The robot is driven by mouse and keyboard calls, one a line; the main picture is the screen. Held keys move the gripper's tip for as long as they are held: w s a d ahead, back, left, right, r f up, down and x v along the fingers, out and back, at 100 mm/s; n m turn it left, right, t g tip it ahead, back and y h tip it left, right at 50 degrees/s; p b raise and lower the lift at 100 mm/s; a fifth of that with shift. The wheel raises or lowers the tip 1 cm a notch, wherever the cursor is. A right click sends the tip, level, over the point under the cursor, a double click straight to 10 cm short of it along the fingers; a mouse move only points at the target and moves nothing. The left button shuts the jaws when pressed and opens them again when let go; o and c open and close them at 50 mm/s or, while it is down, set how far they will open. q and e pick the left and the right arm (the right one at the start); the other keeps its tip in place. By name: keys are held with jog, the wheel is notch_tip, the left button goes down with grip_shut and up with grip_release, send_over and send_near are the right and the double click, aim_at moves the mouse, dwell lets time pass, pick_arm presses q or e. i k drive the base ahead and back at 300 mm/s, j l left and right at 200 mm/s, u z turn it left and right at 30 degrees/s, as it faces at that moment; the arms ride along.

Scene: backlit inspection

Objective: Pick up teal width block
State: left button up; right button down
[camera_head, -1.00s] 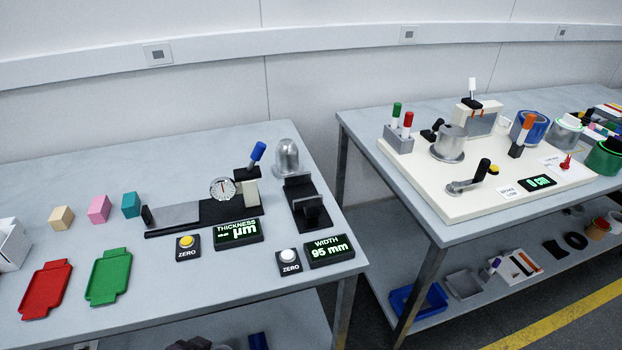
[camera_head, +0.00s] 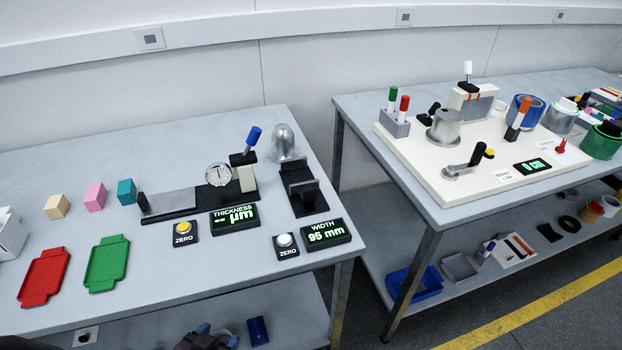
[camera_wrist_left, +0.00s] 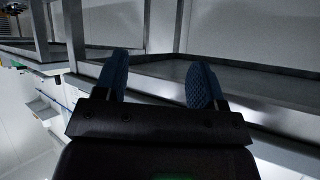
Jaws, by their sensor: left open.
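The teal block (camera_head: 127,192) stands on the left table in the head view, at the right end of a row with a pink block (camera_head: 95,196) and a tan block (camera_head: 57,206). My left gripper (camera_head: 217,337) shows at the bottom edge of the head view, below the table's front edge and far from the teal block. In the left wrist view the gripper (camera_wrist_left: 158,82) has its two blue fingers apart with nothing between them. The block does not show there. My right gripper is not in view.
The black thickness gauge (camera_head: 205,201) is just right of the teal block. A green tray (camera_head: 107,264) and a red tray (camera_head: 43,277) lie in front of the blocks. The width gauge (camera_head: 303,188) is near the table's right end. A white box (camera_head: 10,236) stands at far left.

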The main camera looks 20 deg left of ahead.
aim_at(126, 194)
jog(key=u, duration=1.7)
